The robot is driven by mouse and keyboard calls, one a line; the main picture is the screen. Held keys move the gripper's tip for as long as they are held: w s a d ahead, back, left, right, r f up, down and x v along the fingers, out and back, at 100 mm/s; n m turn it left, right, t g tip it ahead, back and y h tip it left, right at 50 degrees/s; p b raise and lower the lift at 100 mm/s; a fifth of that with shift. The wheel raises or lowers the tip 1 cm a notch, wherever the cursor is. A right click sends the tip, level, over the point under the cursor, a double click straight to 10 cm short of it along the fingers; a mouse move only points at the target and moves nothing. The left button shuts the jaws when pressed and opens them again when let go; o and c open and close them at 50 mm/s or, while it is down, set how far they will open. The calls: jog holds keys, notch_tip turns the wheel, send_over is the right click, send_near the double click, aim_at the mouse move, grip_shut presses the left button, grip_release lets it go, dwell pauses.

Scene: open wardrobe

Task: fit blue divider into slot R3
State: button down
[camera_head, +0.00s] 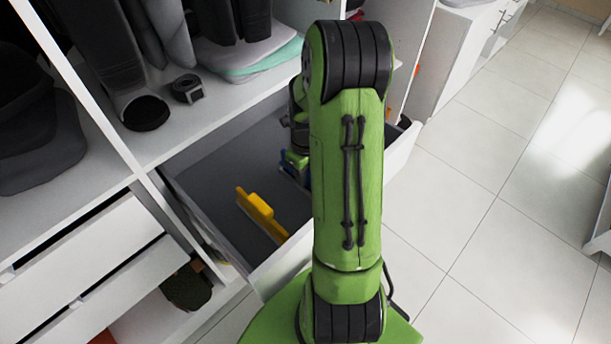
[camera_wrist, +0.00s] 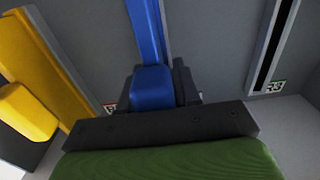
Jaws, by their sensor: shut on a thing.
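The blue divider (camera_wrist: 148,35) is seen from above in the wrist view, with its blue tab between the dark fingers of my gripper (camera_wrist: 154,84), which is shut on it. In the head view a bit of the blue divider (camera_head: 290,170) shows inside the open drawer, the rest hidden behind my arm. Slot R3 (camera_wrist: 268,55) is a dark strip in the wrist view, right of the divider and apart from it, with the R3 label (camera_wrist: 275,87) at its near end. Whether the divider touches the drawer floor cannot be told.
A yellow divider (camera_head: 262,215) stands in the drawer left of the blue one; it also shows in the wrist view (camera_wrist: 45,75). Another label (camera_wrist: 108,108) is partly hidden. The drawer's front wall (camera_head: 283,268) is close. Drawer floor between blue divider and R3 is clear.

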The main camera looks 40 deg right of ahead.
jog(key=shift+r, duration=0.45)
jog(key=shift+r+p, duration=1.75)
jog(key=shift+r, duration=0.15)
jog(key=shift+r, duration=0.1)
notch_tip(320, 180, up, 3)
jog(key=shift+f+p, duration=0.1)
jog(key=shift+p, duration=1.1)
jog(key=d+f+p, duration=0.1)
jog(key=d+f, duration=0.1)
jog(key=d, duration=1.3)
jog(key=shift+w, duration=0.25)
